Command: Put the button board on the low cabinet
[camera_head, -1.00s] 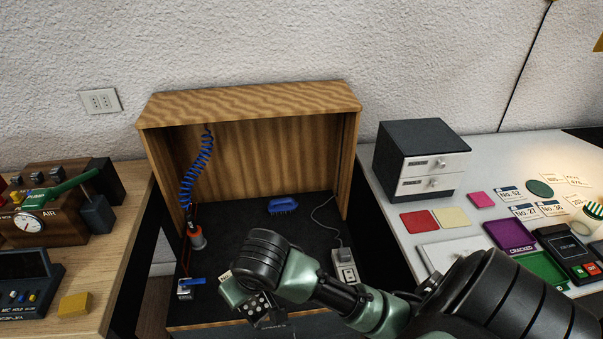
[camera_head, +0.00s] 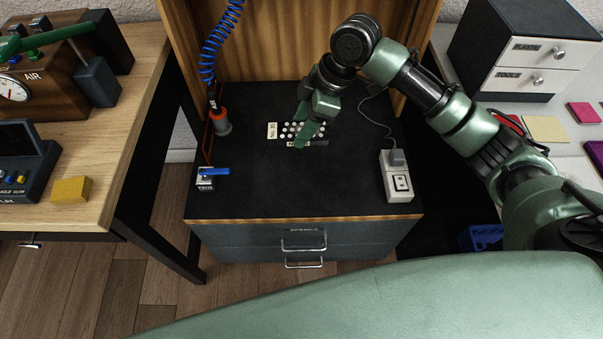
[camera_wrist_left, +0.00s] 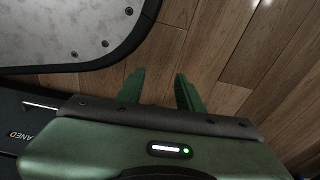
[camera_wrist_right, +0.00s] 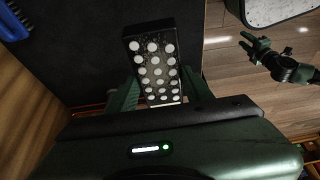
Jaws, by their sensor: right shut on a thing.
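The button board (camera_head: 289,127) is a small dark board with rows of white round buttons. My right gripper (camera_head: 308,131) is shut on it, over the black top of the low cabinet (camera_head: 300,184). In the right wrist view the board (camera_wrist_right: 153,50) lies between the fingers and extends away from them. I cannot tell whether its underside touches the top. The cabinet has grey drawers below and a wooden hutch behind. My left gripper (camera_wrist_left: 160,92) is open and empty above the wooden floor; it also shows in the right wrist view (camera_wrist_right: 262,52).
On the cabinet top are a blue coiled hose (camera_head: 215,45) with a red-ended fitting, a small blue-levered box (camera_head: 206,180) and a white socket block (camera_head: 396,178) with a cable. A blue brush (camera_wrist_right: 14,22) is nearby. The top's front middle is clear.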

